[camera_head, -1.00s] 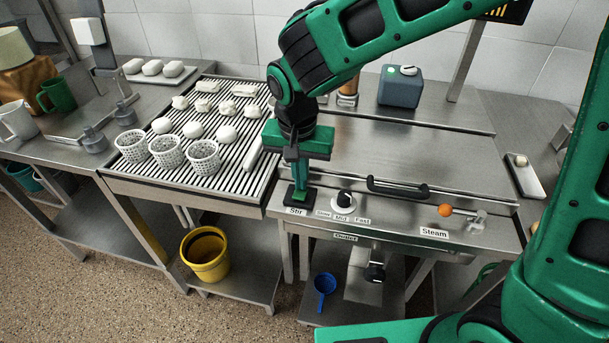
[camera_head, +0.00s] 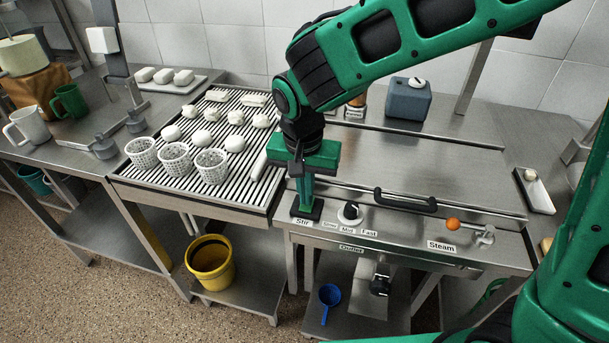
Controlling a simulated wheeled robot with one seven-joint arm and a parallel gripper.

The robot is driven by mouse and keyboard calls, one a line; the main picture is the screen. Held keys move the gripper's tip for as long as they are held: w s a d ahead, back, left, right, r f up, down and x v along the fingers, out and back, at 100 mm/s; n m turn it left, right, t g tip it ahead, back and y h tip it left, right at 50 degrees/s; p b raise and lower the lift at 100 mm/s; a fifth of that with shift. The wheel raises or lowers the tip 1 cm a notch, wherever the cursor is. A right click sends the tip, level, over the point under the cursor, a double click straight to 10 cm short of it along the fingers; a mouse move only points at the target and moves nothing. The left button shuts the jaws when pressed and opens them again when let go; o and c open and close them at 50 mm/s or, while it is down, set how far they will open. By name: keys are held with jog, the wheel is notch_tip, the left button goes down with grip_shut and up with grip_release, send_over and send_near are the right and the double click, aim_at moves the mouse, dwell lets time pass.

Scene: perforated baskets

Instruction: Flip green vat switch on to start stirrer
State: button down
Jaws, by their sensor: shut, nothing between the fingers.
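The green switch (camera_head: 304,211) sits in a black housing above the "Stir" label (camera_head: 302,222), at the left front of the steel vat (camera_head: 420,165). My gripper (camera_head: 306,203) is shut and empty, pointing down at the switch. Its fingertips are at or just above the switch. I cannot tell whether they touch it, and they hide part of it. Which way the switch is tipped cannot be made out. The stirrer is not in view.
A black speed knob (camera_head: 350,211) stands right beside the switch. A black lid handle (camera_head: 405,201) and an orange-tipped steam lever (camera_head: 453,224) lie further right. White perforated baskets (camera_head: 210,166) stand on the slatted drain table (camera_head: 240,185) to the left. A yellow bucket (camera_head: 210,265) is below.

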notch_tip(320, 180, up, 13)
jog(key=s, duration=0.2)
jog(key=shift+a, duration=0.4)
jog(key=shift+s, duration=0.1)
jog(key=s+d+f+m, duration=0.2)
jog(key=d, duration=2.4)
jog(key=s+d+f, duration=0.2)
jog(key=s+d, duration=0.4)
jog(key=s, duration=0.1)
jog(key=s+d+f+m+g, duration=0.1)
jog(key=s+d+f, duration=0.2)
jog(key=s+d, duration=0.4)
jog(key=shift+s+f+y, duration=0.3)
jog(key=shift+s+f, duration=0.05)
jog(key=shift+s, duration=0.1)
jog(key=shift+a, duration=0.1)
